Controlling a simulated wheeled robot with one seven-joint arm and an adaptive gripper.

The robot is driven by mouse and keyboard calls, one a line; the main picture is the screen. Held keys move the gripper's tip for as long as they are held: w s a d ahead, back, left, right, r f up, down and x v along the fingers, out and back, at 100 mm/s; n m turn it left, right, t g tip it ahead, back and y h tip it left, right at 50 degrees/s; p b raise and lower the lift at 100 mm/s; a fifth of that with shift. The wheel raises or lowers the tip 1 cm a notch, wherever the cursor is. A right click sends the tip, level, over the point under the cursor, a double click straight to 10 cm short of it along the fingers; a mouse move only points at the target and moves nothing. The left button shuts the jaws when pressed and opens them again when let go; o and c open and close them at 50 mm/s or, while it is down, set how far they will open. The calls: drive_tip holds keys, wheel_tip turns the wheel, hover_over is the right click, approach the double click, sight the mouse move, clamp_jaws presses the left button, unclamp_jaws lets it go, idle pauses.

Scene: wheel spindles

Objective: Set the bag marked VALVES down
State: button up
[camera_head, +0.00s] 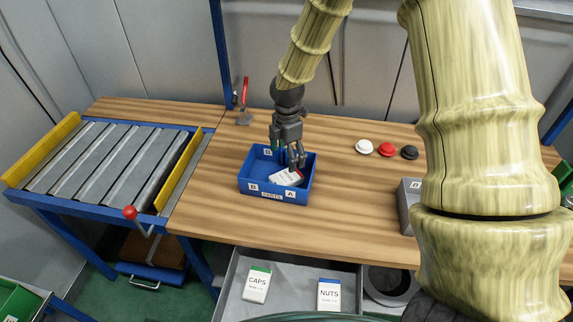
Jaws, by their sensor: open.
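A small white bag (284,178) with a red edge lies tilted inside the blue bin (245,185) on the wooden bench. Its print is too small to read for certain. My gripper (296,161) points down into the bin, just above the bag, with its fingers apart. I cannot tell whether a finger touches the bag. The bin carries B and A labels and a small PARTS label on its walls.
A grey box (409,205) marked B stands right, partly behind my arm. White (364,148), red (386,149) and black (409,152) knobs sit at the back. An open drawer (290,270) below holds CAPS (257,284) and NUTS (329,294) bags. A roller conveyor (100,160) stands left.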

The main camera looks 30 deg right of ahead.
drive_tip(key=shift+r, duration=1.4)
